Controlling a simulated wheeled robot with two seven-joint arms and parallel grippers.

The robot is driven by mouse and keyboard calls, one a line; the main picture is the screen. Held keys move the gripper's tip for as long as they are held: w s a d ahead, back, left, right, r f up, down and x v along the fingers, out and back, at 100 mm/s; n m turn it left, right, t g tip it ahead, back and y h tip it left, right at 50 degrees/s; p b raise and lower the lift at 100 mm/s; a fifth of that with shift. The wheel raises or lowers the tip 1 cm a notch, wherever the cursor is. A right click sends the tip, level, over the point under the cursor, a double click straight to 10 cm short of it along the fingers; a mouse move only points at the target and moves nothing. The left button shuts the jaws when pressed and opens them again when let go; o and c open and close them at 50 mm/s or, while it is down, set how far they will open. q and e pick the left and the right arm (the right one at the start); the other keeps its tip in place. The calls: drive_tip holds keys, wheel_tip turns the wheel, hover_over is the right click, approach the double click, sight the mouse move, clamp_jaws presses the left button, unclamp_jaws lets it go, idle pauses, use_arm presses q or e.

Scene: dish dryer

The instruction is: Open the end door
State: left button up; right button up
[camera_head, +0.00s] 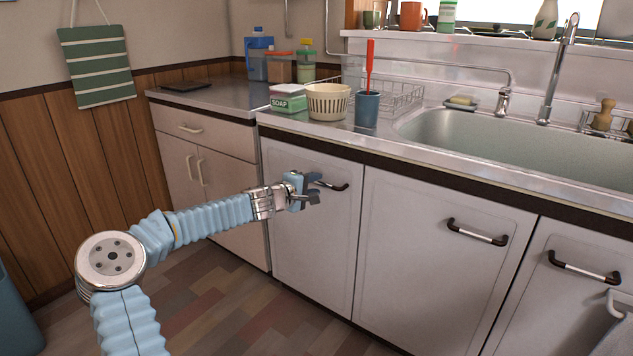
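The end door of the sink unit (308,245) is a pale panel at the unit's left end, and it looks shut. Its handle (332,186) is a short dark-ended bar near the top of the panel. My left gripper (314,188) is in front of this door at the handle's left end. Its two fingers look apart, one above the other. The fingers hide the handle's left end, and I cannot tell whether they touch it. My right gripper is not in view.
A middle door (430,260) and a right door (570,300) with similar handles look shut. A lower cabinet (210,170) stands to the left. The counter above holds a soap box (288,104), a cream basket (328,108) and a blue cup (367,111). The floor (250,315) in front is clear.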

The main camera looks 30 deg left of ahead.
use_arm(q)
drive_tip(key=shift+x, duration=0.9)
drive_tip(key=shift+c, duration=0.4)
clamp_jaws()
